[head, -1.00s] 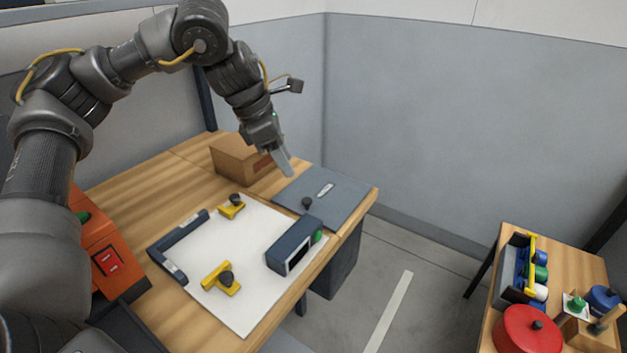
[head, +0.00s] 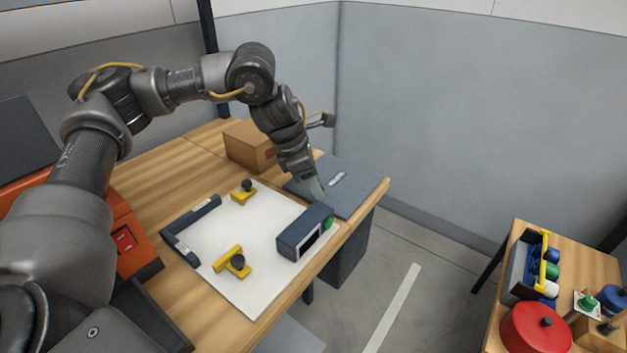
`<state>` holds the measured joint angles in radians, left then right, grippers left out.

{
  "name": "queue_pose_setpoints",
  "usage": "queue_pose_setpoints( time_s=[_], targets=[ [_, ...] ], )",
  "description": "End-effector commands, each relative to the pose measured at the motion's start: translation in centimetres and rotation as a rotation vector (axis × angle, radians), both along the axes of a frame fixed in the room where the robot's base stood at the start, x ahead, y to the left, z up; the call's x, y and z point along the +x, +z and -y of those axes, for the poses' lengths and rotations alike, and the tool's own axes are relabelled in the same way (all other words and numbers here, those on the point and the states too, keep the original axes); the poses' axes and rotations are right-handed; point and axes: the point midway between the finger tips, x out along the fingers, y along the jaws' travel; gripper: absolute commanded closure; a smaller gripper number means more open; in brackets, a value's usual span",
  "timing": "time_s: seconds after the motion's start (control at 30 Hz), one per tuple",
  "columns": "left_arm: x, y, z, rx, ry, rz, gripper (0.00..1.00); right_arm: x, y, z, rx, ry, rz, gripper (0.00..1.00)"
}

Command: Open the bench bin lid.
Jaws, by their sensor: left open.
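The bench bin lid (head: 357,186) is a flat blue-grey panel, lying closed and flush in the far right corner of the wooden bench. It has a small pale label near its middle. The dark knob seen on its near part earlier is hidden now behind my left gripper. My left gripper (head: 318,190) is open and points down at the near left part of the lid. I cannot tell whether it touches the knob or the lid. The dark bin body (head: 346,256) shows below the bench edge. My right gripper is not in view.
A dark blue device (head: 291,241) with a green button stands close to the lid on a white board (head: 225,268). A cardboard box (head: 246,147) is behind my left arm.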

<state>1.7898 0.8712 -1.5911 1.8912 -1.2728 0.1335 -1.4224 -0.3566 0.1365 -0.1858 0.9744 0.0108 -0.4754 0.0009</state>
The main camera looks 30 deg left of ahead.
Motion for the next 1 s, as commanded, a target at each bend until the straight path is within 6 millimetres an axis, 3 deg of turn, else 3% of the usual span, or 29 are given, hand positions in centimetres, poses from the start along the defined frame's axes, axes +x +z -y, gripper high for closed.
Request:
queue_pose_setpoints(
  time_s=[0.23,0.57,0.93,1.0],
  targets=[
    [0.02,-0.03,0.01,0.0,0.0,0.0,0.56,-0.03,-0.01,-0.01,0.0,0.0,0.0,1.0],
    [0.02,0.0,-0.01,0.001,0.0,0.001,1.0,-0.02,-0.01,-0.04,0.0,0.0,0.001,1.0],
    [-0.26,0.27,-0.09,0.001,0.001,-0.007,1.0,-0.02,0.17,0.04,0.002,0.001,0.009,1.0],
    [-0.58,0.51,-0.17,0.002,0.003,-0.015,1.0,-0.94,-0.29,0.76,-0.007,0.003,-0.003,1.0]
  ],
)
